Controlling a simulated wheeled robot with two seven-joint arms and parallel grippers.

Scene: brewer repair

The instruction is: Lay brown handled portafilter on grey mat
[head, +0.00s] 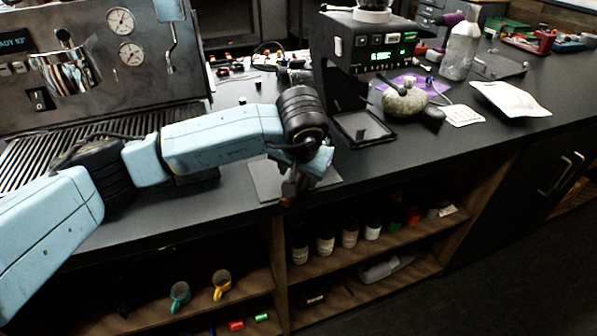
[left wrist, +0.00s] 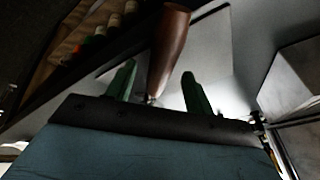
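The grey mat (head: 262,182) lies on the dark counter near its front edge; part of it is hidden behind my left gripper. My left gripper (head: 292,188) points down over the mat. In the left wrist view its two green fingers (left wrist: 160,90) stand apart. The brown handle (left wrist: 168,50) of the portafilter lies between and beyond them, with visible gaps at the fingers. The mat (left wrist: 215,45) shows behind it. A small brown part of the handle (head: 286,201) shows below the gripper in the head view. The portafilter's metal head is hidden. My right gripper is out of view.
An espresso machine (head: 90,60) stands on the left behind my arm. A grinder (head: 365,60) stands just behind the mat, with a stone-like round pot (head: 404,101) to its right. Bottles (head: 325,241) and mugs (head: 221,284) sit on shelves below. The front right counter is clear.

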